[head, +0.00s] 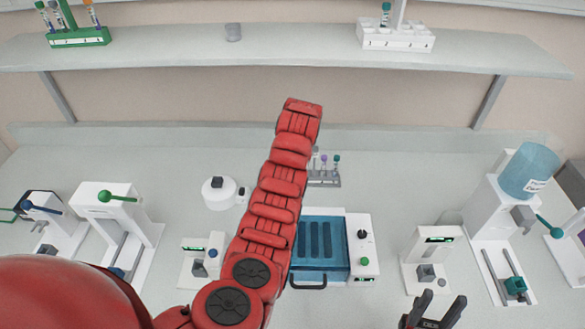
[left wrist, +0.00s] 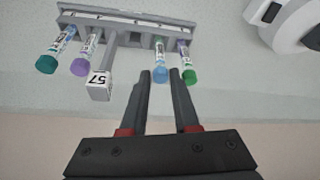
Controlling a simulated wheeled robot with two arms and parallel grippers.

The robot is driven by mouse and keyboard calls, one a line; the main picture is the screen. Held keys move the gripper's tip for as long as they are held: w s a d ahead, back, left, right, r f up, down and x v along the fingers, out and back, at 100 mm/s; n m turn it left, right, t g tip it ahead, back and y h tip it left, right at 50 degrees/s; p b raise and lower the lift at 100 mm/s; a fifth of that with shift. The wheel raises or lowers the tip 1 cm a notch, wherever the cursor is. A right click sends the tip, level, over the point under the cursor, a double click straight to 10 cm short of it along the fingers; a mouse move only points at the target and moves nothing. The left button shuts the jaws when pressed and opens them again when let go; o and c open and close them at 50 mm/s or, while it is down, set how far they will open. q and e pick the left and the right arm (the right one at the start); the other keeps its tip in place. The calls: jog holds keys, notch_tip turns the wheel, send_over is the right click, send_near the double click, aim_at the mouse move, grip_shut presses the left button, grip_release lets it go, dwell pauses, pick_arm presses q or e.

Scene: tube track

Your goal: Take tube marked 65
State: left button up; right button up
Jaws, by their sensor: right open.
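A small grey rack (head: 325,183) with several capped tubes stands on the bench, partly hidden behind my left arm. In the left wrist view the rack (left wrist: 135,22) holds tubes with a teal cap (left wrist: 46,64), a purple cap (left wrist: 80,67), a light blue cap (left wrist: 160,76) and a green cap (left wrist: 190,77). The tube markings are too small to read. My left gripper (left wrist: 161,74) is open, its fingertips on either side of the light blue cap. It is hidden in the head view. My right gripper (head: 443,299) is open and empty at the lower right.
A blue-lidded device (head: 320,225) stands before the rack, with a white round device (head: 220,193) to its left. A green rack (head: 78,37) and a white rack (head: 396,37) stand on the shelf (head: 290,53). Other instruments line both sides.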

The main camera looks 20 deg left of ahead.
pick_arm(q)
jog(key=x, duration=0.2)
jog(key=shift+w+a+f+p, duration=0.1)
jog(key=shift+w+f+p, duration=0.05)
jog(key=shift+f+p, duration=0.2)
jog(key=shift+w+f, duration=0.15)
jog(key=shift+f, duration=0.35)
grip_shut()
jog(key=shift+a+r, duration=0.1)
